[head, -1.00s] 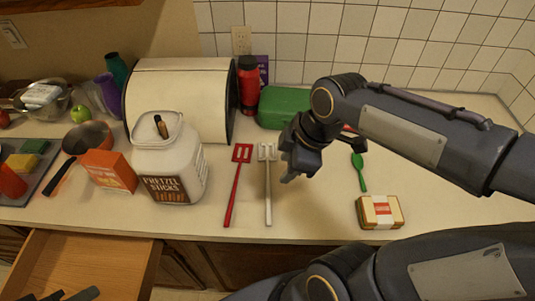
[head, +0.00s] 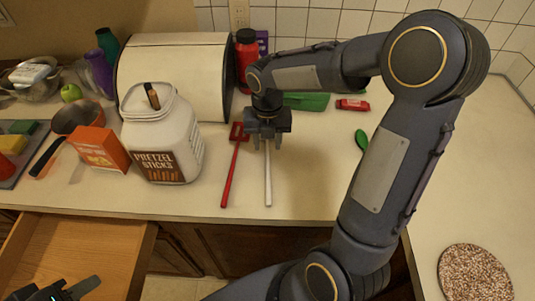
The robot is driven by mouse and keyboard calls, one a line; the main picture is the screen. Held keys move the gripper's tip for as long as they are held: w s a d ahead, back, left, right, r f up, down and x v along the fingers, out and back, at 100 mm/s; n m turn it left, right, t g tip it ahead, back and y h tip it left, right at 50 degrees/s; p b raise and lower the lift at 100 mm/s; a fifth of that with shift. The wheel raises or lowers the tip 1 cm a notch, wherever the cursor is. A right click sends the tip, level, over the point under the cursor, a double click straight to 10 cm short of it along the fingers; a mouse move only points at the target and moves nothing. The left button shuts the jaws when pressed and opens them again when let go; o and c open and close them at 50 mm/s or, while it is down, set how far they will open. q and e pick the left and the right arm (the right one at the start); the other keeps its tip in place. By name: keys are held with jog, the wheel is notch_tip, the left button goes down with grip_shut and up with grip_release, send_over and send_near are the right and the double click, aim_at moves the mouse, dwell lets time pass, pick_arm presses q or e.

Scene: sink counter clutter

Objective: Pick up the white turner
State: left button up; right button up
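The white turner (head: 268,184) lies on the counter, its handle toward the front edge. Its head is hidden behind my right gripper (head: 266,147). My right gripper points down over the upper part of the turner, with its two fingers apart on either side of it in the picture. Whether it touches the turner I cannot tell. My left gripper (head: 62,290) is at the bottom left, in front of the open drawer, with its fingers apart and nothing seen between them.
A red turner (head: 230,177) lies close left of the white one. A pretzel jar (head: 160,135) and orange box (head: 100,150) stand further left. A bread box (head: 180,75) and red bottle (head: 247,58) are behind. A green spoon (head: 361,139) lies right, and an open drawer (head: 100,245) below.

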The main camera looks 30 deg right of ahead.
aim_at(267, 153)
jog(key=shift+s+f, duration=0.1)
jog(key=shift+f, duration=1.45)
jog(key=shift+c, duration=0.5)
grip_shut()
jog(key=shift+r, duration=0.1)
